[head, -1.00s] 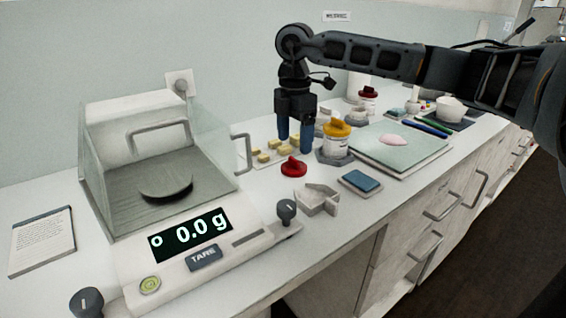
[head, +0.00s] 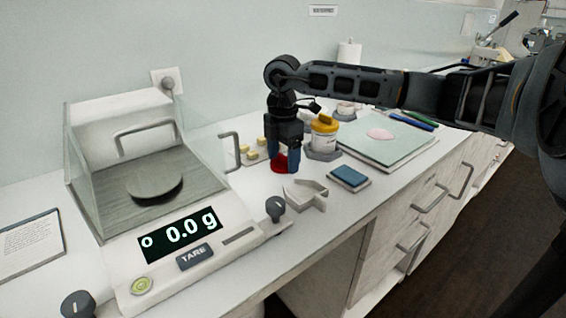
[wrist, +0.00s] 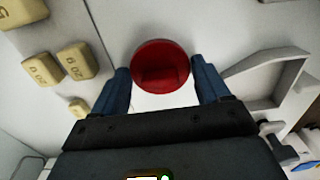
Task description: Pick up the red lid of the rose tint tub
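The red lid (head: 279,164) lies on the white counter right of the glass-walled scale. In the wrist view the lid (wrist: 161,66) is round with a raised grip bar across it. My gripper (head: 283,167) points down over the lid, with blue fingers on either side of it. In the wrist view my gripper (wrist: 162,82) is open, with the lid between and just beyond the fingertips and small gaps visible. The fingers partly hide the lid in the head view. A white tub with a yellow lid (head: 324,137) stands behind and to the right. I cannot make out a rose tint tub.
The scale (head: 185,245), reading 0.0 g, is close on the left. Yellow blocks (wrist: 76,60) lie left of the lid, and a pale angular tray (head: 306,194) lies in front to the right. A blue pad (head: 349,177) and a green board (head: 385,150) lie farther right.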

